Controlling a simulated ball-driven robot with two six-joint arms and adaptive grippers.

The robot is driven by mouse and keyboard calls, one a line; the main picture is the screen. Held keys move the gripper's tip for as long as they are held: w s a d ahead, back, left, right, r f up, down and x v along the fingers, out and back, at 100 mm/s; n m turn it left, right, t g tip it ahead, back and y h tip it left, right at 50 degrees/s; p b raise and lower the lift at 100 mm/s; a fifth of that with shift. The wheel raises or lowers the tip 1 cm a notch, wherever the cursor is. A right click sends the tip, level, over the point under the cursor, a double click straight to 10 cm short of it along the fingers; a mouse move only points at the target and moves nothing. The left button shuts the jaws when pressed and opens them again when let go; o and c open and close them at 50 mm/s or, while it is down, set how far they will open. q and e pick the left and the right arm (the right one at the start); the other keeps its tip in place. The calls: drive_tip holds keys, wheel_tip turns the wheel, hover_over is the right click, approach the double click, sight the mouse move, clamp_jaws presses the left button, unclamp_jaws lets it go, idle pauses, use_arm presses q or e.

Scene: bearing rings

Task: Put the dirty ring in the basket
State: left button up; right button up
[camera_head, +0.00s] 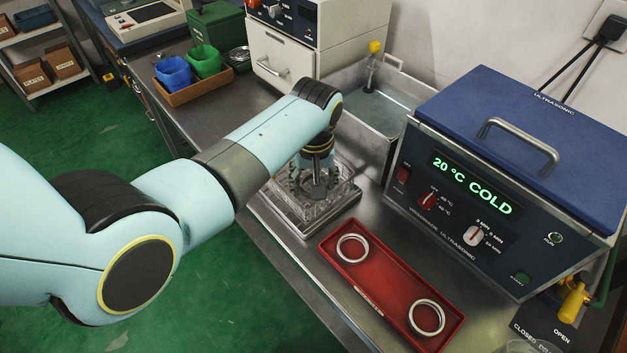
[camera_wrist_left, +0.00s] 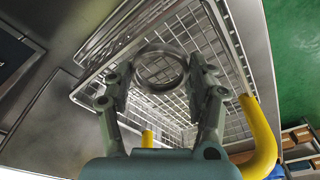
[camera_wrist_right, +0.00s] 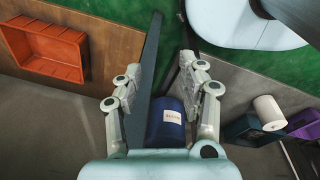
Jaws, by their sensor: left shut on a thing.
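My left gripper (camera_head: 317,172) is low over the wire basket (camera_head: 338,203) on the metal bench. In the left wrist view its fingers (camera_wrist_left: 160,72) are shut on a grey metal ring (camera_wrist_left: 163,88), with the mesh of the basket (camera_wrist_left: 237,75) behind and around it. I cannot tell whether the ring touches the basket floor. In the head view the ring is hidden by the gripper. A red tray (camera_head: 385,283) holds two shiny rings, one at its far end (camera_head: 352,248) and one at its near end (camera_head: 427,317). My right gripper (camera_wrist_right: 160,66) is open and empty, away from the bench items.
The blue-lidded ultrasonic cleaner (camera_head: 500,150) stands right of the basket; its display reads 20 °C COLD. A metal sink (camera_head: 372,110) lies behind the basket. Blue (camera_head: 173,73) and green (camera_head: 204,61) bins stand at the back left. An orange crate (camera_wrist_right: 45,47) shows in the right wrist view.

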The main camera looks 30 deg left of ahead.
use_arm(q)
drive_tip(key=shift+f, duration=0.2)
drive_tip(key=o, duration=0.9)
drive_tip(key=shift+c, duration=0.2)
drive_tip(key=shift+o, duration=1.2)
drive_tip(key=shift+a, duration=0.1)
drive_tip(key=shift+r, duration=0.55)
drive_tip(key=r, duration=0.3)
drive_tip(key=r+p, duration=0.1)
drive_tip(key=r, duration=0.3)
drive_tip(key=s+d+r, duration=0.1)
drive_tip(key=r, duration=0.3)
drive_tip(key=shift+s+r, duration=0.1)
use_arm(e)
drive_tip(key=shift+s+d+r, duration=0.2)
drive_tip(key=shift+s+r, duration=0.4)
drive_tip(key=shift+r, duration=0.05)
use_arm(q)
drive_tip(key=shift+a, duration=0.1)
use_arm(e)
drive_tip(key=shift+a, duration=0.1)
